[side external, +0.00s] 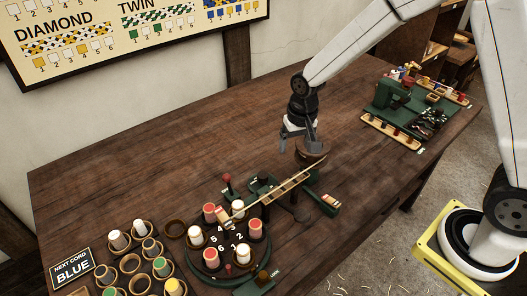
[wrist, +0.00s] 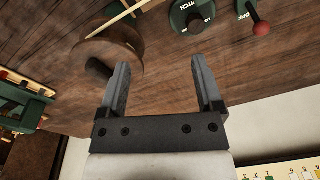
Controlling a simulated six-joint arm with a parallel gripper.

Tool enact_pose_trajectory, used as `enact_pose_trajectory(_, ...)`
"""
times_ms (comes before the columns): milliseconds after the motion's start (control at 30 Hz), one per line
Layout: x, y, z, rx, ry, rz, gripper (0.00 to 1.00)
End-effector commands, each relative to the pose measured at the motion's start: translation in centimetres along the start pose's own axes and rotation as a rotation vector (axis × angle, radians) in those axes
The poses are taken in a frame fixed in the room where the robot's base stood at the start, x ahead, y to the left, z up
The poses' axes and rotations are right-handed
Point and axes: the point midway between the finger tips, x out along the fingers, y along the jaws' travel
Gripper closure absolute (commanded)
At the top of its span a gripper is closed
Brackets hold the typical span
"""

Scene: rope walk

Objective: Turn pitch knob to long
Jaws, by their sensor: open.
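The pitch knob (wrist: 194,22) is at the top of the wrist view, on a green base marked "PITCH", with "LO" lettering partly readable. The top edge of the picture cuts it off, and I cannot tell which setting it points to. In the side view, the green fittings around the knob (side external: 262,187) are small and dark. My gripper (wrist: 160,62) is open and empty, with both fingers apart and short of the knob in the wrist view. In the side view my gripper (side external: 299,147) hangs above the table, above and right of the green fittings.
A brown wooden drum (wrist: 112,48) is close to my left finger in the wrist view. A red-balled lever (wrist: 260,28) marked "OFF" stands right of the knob. In the side view, a round bobbin plate (side external: 228,238) and a pale cord track (side external: 270,195) lie nearby. The table's back left is clear.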

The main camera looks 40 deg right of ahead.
Motion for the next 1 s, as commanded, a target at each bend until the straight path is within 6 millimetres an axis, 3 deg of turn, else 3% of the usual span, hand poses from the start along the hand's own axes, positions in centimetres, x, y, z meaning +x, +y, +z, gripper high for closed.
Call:
enact_pose_trajectory(200, 3.2, -3.1, -2.6, 0.118, -0.042, 0.025, 0.16)
enact_pose_trajectory(500, 6.7, -6.1, -4.5, 0.245, -0.078, 0.057, 0.16)
enact_pose_trajectory(1000, 7.8, -6.6, -4.8, 0.273, -0.084, 0.064, 0.16)
